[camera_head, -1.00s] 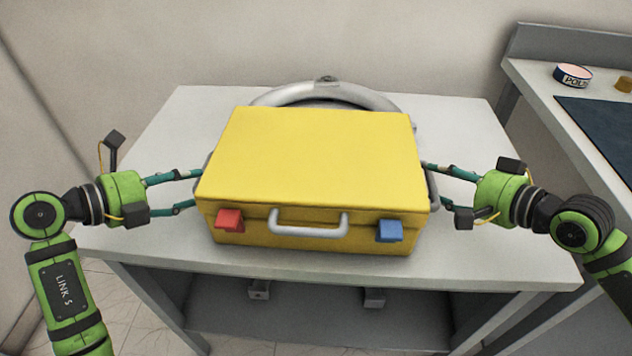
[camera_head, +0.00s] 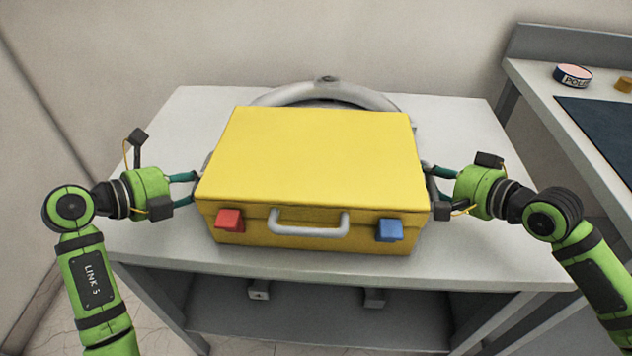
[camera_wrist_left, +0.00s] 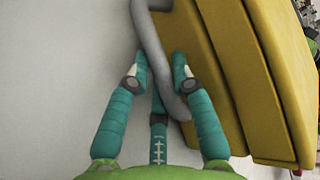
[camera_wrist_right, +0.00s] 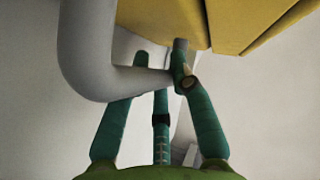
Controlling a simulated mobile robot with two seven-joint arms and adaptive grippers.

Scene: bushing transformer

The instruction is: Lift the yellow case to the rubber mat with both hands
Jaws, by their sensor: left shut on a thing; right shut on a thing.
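The yellow case (camera_head: 312,160) sits closed on the light grey table, with a red latch (camera_head: 229,219), a blue latch (camera_head: 389,230) and a grey front handle. My left gripper (camera_head: 198,188) is at its left side; in the left wrist view its fingers (camera_wrist_left: 156,72) are shut on the grey left side handle (camera_wrist_left: 155,60). My right gripper (camera_head: 430,184) is at the right side; in the right wrist view its fingers (camera_wrist_right: 162,72) are shut on the right side handle (camera_wrist_right: 85,50). The dark rubber mat (camera_head: 605,130) lies on the right-hand bench, partly out of view.
A grey curved tube (camera_head: 325,90) stands behind the case on the table (camera_head: 470,130). On the right bench (camera_head: 535,85) are a round labelled tin (camera_head: 573,76) and a small yellow-orange object (camera_head: 623,84). A gap separates bench and table.

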